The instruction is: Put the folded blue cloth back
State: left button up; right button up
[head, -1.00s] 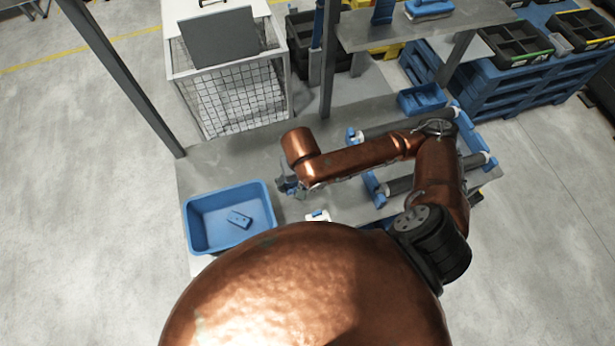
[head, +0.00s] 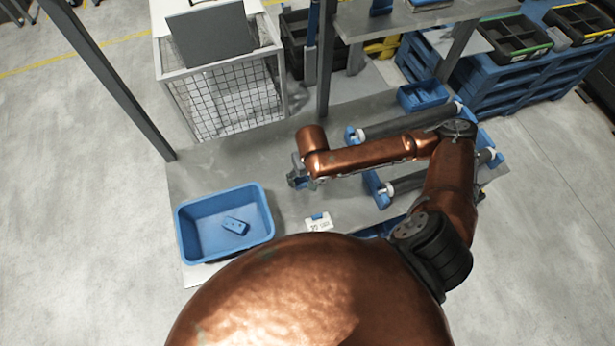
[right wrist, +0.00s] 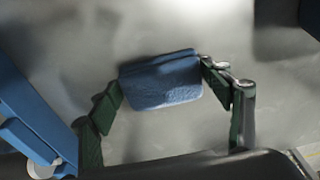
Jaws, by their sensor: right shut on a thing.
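The folded blue cloth (right wrist: 162,80) is between the two fingers of my right gripper (right wrist: 165,90) in the right wrist view, with a finger against each end. The grey table surface shows beyond it; I cannot tell how far below the cloth it is. In the head view my right gripper (head: 298,180) is over the grey worktable, right of the blue bin, and mostly hidden under its own wrist. Only a little blue shows there. My left gripper is not in view.
The blue bin (head: 183,232) at the table's left holds a small blue object (head: 236,226). A white label card (head: 318,222) lies near the front. Grey rollers (head: 405,126) in blue holders are at right, with a small blue tray (head: 422,96) behind. A raised shelf (head: 400,22) stands at the back.

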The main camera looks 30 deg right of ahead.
jog(key=o, duration=1)
jog(key=r+p, duration=0.1)
jog(key=r, duration=0.3)
jog(key=s+r+p, duration=0.1)
jog(key=r, duration=0.3)
jog(key=r+p, duration=0.1)
jog(key=r, duration=0.3)
jog(key=shift+s+a+r, duration=0.1)
jog(key=shift+s+a, duration=0.1)
